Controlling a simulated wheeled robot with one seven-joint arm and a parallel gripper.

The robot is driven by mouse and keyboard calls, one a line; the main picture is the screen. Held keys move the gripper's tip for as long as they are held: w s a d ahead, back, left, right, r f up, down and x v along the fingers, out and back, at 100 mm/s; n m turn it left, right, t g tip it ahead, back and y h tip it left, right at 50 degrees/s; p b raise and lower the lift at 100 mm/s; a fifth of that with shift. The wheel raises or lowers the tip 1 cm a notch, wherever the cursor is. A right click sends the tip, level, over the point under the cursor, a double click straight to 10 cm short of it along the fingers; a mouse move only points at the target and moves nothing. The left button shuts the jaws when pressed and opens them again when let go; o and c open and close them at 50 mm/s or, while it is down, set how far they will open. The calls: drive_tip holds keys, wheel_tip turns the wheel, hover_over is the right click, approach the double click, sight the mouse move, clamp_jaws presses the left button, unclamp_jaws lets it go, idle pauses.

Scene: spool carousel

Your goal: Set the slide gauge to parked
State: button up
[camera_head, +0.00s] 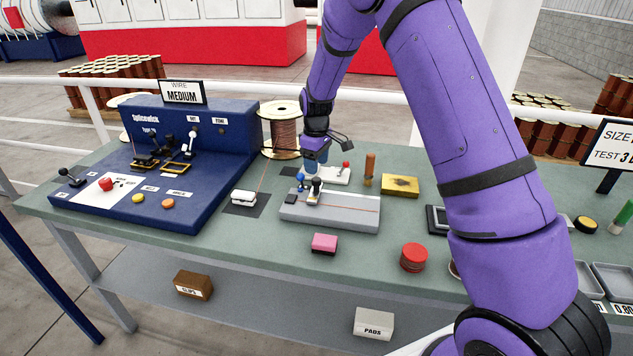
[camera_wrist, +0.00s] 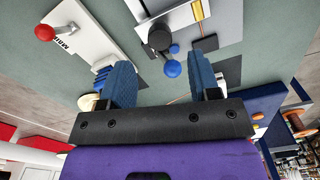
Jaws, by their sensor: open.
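A long grey block (camera_head: 345,213) with a thin red line along its top lies mid-table and looks like the slide gauge; no "parked" mark is readable. A black knob (camera_head: 316,186) and a blue ball (camera_head: 300,180) stand at its left end. In the wrist view the grey block (camera_wrist: 215,32) shows at the top, with the black knob (camera_wrist: 160,38) and blue ball (camera_wrist: 172,69). My gripper (camera_wrist: 162,70) is open, its two blue fingers apart. The blue ball shows between them in that view; contact cannot be told. In the head view my gripper (camera_head: 315,168) is above the block's left end.
A white device with a red knob (camera_head: 346,164) stands just behind. A wire spool (camera_head: 281,125) and blue machine (camera_head: 185,165) are left. A yellow block (camera_head: 400,185), pink block (camera_head: 324,243) and red discs (camera_head: 414,257) surround the grey block.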

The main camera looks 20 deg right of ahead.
sight(317, 179)
wheel_tip(317, 179, down, 7)
drive_tip(key=shift+r, duration=0.1)
drive_tip(key=shift+c, duration=0.2)
clamp_jaws()
drive_tip(key=shift+d, duration=0.1)
